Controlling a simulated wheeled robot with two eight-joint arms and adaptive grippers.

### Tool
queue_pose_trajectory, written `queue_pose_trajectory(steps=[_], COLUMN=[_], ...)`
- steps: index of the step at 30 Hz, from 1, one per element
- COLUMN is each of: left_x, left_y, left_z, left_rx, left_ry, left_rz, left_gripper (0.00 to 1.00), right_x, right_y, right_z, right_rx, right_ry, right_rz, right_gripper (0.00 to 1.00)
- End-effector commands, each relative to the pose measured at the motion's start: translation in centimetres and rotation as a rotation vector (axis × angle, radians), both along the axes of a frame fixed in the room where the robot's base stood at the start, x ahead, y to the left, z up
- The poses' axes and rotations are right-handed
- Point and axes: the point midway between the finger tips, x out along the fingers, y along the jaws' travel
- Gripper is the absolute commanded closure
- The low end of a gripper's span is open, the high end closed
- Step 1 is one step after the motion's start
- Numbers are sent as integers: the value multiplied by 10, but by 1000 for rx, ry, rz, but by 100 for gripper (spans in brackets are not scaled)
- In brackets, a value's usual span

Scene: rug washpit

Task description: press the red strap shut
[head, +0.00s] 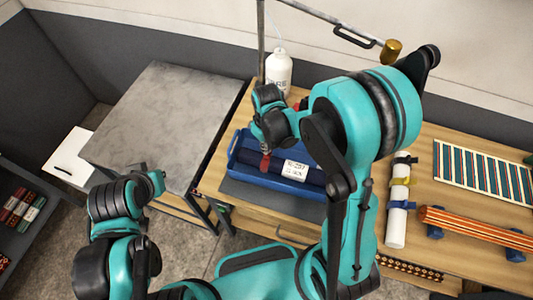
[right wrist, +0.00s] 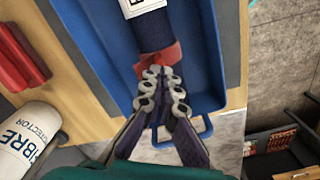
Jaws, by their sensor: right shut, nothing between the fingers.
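A dark blue roll (right wrist: 152,30) with a white label (head: 295,170) lies in a blue tray (head: 238,148). The red strap (right wrist: 158,60) crosses the roll near its end; a bit of the strap also shows in the head view (head: 265,161). My right gripper (right wrist: 160,82) is shut and empty, its fingertips right at the strap's near edge. I cannot tell whether they touch it, and the fingers hide part of the strap. Whether the strap is fully closed is unclear. My left arm is at the lower left of the head view; its fingers are not visible.
A white bottle (head: 279,72) stands behind the tray, beside a metal post (head: 261,40). Right of my right arm are a white roll with straps (head: 397,215), a striped rug (head: 480,170) and an orange roll (head: 475,228). A grey-topped table (head: 165,115) on the left is bare.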

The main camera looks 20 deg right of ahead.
Motion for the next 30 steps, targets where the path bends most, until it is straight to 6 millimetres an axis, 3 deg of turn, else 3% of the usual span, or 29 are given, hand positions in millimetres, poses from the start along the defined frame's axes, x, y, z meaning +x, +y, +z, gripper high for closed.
queue_pose_trajectory(steps=[30], left_x=[0], left_y=[0], left_z=[-17], left_rx=[0], left_ry=[0], left_rz=[0], left_gripper=[100], right_x=[0], right_y=[0], right_z=[-18], right_rx=[0], right_ry=[0], right_rz=[0], right_gripper=[100])
